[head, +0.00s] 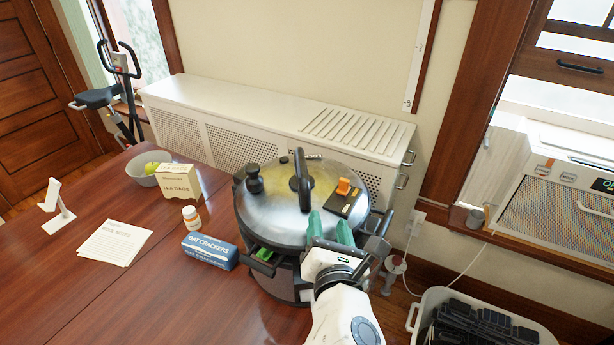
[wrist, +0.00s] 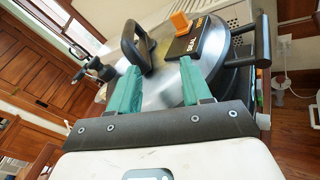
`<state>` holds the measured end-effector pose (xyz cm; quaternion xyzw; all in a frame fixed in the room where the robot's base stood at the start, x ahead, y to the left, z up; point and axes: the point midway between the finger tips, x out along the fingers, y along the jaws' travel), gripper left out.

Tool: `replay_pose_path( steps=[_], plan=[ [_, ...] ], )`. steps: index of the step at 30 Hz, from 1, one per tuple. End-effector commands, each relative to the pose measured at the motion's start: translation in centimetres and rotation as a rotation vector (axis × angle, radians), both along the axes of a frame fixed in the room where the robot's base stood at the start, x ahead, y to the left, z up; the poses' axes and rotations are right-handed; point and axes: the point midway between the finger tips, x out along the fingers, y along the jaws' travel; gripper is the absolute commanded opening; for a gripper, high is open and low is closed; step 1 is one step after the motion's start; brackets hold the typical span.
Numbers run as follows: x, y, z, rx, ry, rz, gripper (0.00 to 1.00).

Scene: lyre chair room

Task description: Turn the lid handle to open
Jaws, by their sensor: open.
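A large steel pressure cooker with a domed lid (head: 274,208) stands at the right edge of the wooden table. A black upright lid handle (head: 300,178) rises from the middle of the lid, and it also shows in the wrist view (wrist: 136,40). My gripper (head: 330,225) has two green fingers that are apart and empty. The fingers are over the near right part of the lid, short of the handle. In the wrist view my gripper (wrist: 158,82) points at the lid, with the handle beyond the left fingertip. I cannot tell whether the fingers touch the lid.
An orange knob (head: 343,187) on a black plate and a black valve (head: 254,179) sit on the lid. A white radiator cabinet (head: 240,113) is behind.

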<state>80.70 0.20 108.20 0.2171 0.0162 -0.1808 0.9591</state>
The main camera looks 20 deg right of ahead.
Motion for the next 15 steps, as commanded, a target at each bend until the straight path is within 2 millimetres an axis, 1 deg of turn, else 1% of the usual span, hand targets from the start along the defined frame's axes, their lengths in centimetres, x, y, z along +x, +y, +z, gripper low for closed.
replay_pose_path(
  steps=[1, 3, 6, 11, 15],
  plan=[
    [0.3, 1.2, 0.7, -0.068, -0.011, 0.029, 0.48],
    [0.7, 2.4, 1.6, -0.158, -0.022, 0.058, 0.48],
    [0.9, 3.5, 2.3, -0.234, -0.032, 0.08, 0.48],
    [2.0, 3.4, 2.7, -0.257, -0.035, 0.083, 0.48],
    [4.1, 2.7, 2.7, -0.253, -0.034, 0.081, 0.48]
  ],
)
